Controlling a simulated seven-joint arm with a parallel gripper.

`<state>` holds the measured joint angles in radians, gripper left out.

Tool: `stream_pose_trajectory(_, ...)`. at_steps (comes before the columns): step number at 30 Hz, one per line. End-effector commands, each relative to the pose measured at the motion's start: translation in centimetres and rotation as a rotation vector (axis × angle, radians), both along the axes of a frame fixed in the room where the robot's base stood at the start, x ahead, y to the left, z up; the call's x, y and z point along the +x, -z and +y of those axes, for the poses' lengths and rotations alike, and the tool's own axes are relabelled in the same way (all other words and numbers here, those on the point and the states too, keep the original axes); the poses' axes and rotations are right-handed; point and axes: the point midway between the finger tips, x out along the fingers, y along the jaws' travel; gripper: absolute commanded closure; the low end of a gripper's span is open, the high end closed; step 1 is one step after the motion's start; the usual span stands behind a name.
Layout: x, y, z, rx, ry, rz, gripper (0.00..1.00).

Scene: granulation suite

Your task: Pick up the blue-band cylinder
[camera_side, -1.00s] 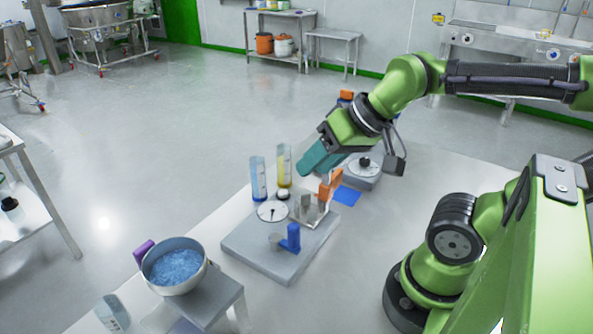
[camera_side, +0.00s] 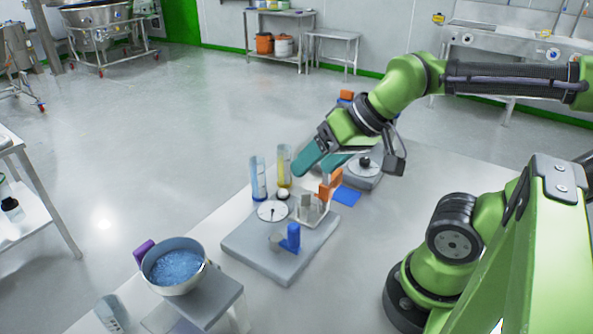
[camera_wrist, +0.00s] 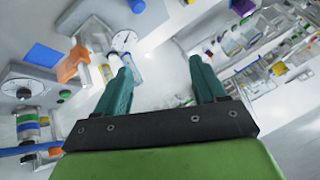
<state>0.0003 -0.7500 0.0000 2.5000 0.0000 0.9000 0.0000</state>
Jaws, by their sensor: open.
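The blue-band cylinder (camera_side: 258,180) is a clear upright cylinder with blue in it, standing at the far left of the grey base in the side view. A similar cylinder with yellow (camera_side: 284,165) stands just right of it.
The grey base (camera_side: 262,247) carries a white dial (camera_side: 272,211), a blue block (camera_side: 293,237) and a metal holder beside an orange block (camera_side: 325,191). A pan of blue material (camera_side: 174,267) stands on a small stand at front left. A blue pad (camera_side: 347,195) lies to the right.

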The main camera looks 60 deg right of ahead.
Motion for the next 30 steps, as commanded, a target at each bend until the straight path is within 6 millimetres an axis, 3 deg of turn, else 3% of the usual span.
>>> stream_pose_trajectory(4,0.5,1.2,-0.3,0.0,0.012,0.054,0.3)
stream_pose_trajectory(7,2.5,1.3,-0.9,-0.006,0.028,0.104,0.3)
stream_pose_trajectory(16,12.4,0.9,-4.8,-0.158,-0.134,0.297,0.3)
stream_pose_trajectory(24,21.4,3.1,-9.7,-0.326,-0.467,0.462,0.3)
stream_pose_trajectory(27,23.9,3.8,-11.3,-0.382,-0.619,0.502,0.3)
stream_pose_trajectory(30,25.4,3.2,-12.1,-0.43,-0.761,0.51,0.3)
